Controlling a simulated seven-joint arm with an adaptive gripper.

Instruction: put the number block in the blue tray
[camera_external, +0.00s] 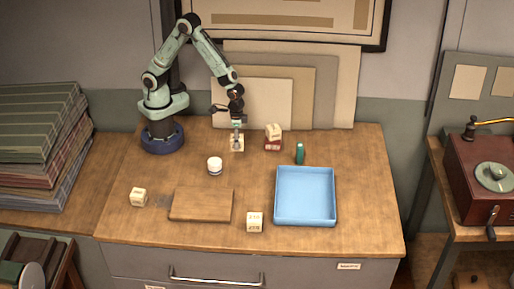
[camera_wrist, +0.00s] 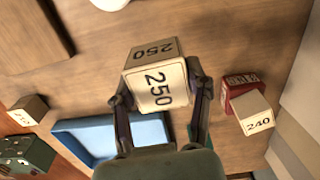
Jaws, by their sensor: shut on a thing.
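My gripper (camera_external: 237,134) is at the back of the table, in front of the leaning boards. It is shut on a cream block marked 250 (camera_wrist: 158,88), with one finger on each side in the wrist view (camera_wrist: 160,95). The held block also shows small under the gripper in the external view (camera_external: 238,145); I cannot tell whether it touches the table. The blue tray (camera_external: 305,222) lies at the front right and looks empty. In the wrist view its blue edge (camera_wrist: 70,128) is partly hidden behind my gripper.
A cream block marked 240 (camera_wrist: 256,117) rests on a red block (camera_external: 273,146). A white jar (camera_external: 215,166), a wooden board (camera_external: 201,205) and two cream blocks (camera_external: 255,222) (camera_external: 138,197) stand left of the tray.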

